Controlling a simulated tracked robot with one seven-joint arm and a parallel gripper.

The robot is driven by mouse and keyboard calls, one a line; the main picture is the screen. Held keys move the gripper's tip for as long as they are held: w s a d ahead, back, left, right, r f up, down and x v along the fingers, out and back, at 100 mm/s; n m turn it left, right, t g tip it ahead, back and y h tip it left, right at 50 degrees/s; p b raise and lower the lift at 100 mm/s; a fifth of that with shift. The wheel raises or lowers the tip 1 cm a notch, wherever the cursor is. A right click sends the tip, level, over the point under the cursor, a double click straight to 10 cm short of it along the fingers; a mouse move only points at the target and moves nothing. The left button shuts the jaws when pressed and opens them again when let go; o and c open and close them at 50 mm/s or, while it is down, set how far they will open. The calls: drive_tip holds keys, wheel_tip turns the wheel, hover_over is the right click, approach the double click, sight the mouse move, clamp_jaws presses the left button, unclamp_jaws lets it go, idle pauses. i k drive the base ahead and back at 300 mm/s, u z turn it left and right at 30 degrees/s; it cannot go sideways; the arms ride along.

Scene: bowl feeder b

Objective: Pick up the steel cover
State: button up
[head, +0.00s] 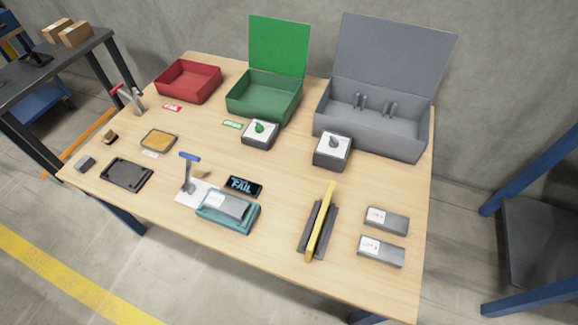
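I cannot tell for sure which part is the steel cover. Two grey metal-looking blocks with white labels lie at the right front of the table: a far grey block (394,223) and a near grey block (388,254). A similar grey labelled part (235,206) sits in a teal holder (238,225) at the front middle. The label print is too small to read. My gripper is not in view.
A yellow bar (323,220) stands over a dark base left of the blocks. Red (188,84), green (262,98) and grey (370,135) boxes line the back.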

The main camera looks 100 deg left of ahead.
sight(234, 208)
drive_tip(key=u, duration=0.15)
drive_tip(key=k, duration=2.85)
drive_tip(key=u, duration=0.95)
drive_tip(key=i, duration=1)
